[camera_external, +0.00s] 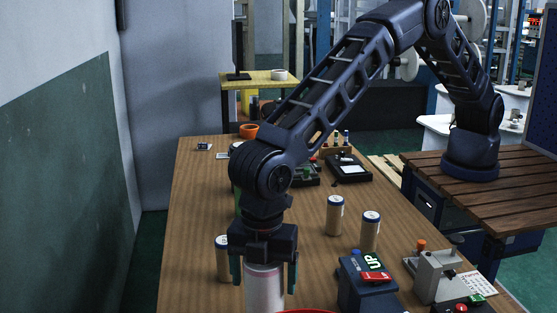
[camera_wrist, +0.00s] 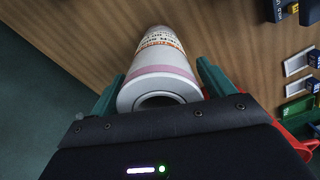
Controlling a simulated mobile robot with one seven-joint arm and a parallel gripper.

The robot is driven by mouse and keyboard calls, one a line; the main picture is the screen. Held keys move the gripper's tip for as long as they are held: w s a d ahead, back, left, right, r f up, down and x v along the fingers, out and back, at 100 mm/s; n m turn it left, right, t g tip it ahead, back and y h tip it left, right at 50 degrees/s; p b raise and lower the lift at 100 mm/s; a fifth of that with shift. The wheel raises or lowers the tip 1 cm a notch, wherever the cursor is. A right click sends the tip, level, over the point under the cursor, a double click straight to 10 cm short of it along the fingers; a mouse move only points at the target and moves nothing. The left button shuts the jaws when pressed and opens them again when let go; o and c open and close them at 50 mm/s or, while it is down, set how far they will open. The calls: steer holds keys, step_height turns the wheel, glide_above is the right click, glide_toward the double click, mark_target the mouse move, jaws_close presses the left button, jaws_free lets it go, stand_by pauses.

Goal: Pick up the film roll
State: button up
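The white film roll (camera_external: 264,296), a cylinder with a pink band and orange print, stands at the near end of the wooden table. My gripper (camera_external: 264,276) points down over it, with one finger on each side. In the wrist view the film roll (camera_wrist: 158,72) lies between the green fingers, its hollow end towards the camera. The fingers of my gripper (camera_wrist: 158,84) are apart, with narrow gaps seen beside the roll, so it looks open. The roll's lower part is cut off by the bottom edge of the outside view.
Tan cylinders with pale tops stand left of my gripper (camera_external: 222,258) and to its right (camera_external: 335,215) (camera_external: 370,232). A dark blue device (camera_external: 362,283) and a grey machine (camera_external: 437,275) stand to the right. A red rim (camera_external: 305,311) shows at the bottom. The table's left strip (camera_external: 190,210) is mostly clear.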

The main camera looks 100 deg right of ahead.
steer(key=c, duration=1.6)
steer(key=shift+c, duration=0.2)
steer(key=shift+r, duration=0.15)
